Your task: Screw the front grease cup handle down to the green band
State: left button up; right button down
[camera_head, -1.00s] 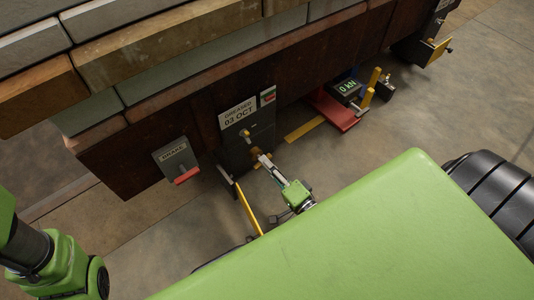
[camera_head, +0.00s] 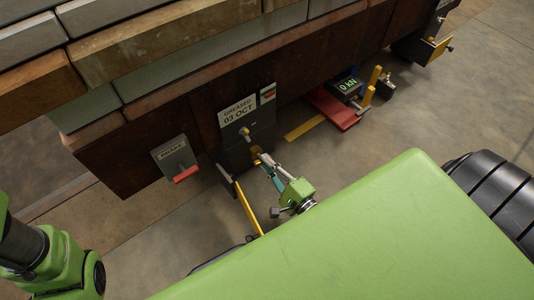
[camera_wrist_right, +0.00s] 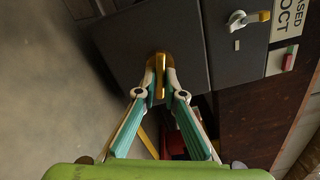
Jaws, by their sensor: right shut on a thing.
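The brass grease cup handle (camera_wrist_right: 159,66) stands out from a dark grey box (camera_wrist_right: 140,35) in the right wrist view. In the head view it is a small brass piece (camera_head: 255,151) low on the box front. My right gripper (camera_wrist_right: 160,82) is shut on the handle, one fingertip on each side of it. In the head view the right gripper (camera_head: 261,160) reaches up-left to the box. I cannot make out the green band on the cup. My left arm shows at the lower left; its gripper is out of view.
Above the handle are a small brass-tipped lever (camera_head: 246,132) and a "GREASED 03 OCT" sign (camera_head: 238,109). A "BRAKE" plate (camera_head: 172,153) is left, a yellow bar (camera_head: 247,209) below. A red jack (camera_head: 333,110) with a 0 kN display stands right.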

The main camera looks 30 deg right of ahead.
jog(key=shift+w, duration=0.1)
jog(key=c, duration=2.2)
grip_release()
jog(key=shift+o, duration=0.2)
jog(key=s+d, duration=0.1)
jog(key=s, duration=0.6)
jog(key=shift+s, duration=0.25)
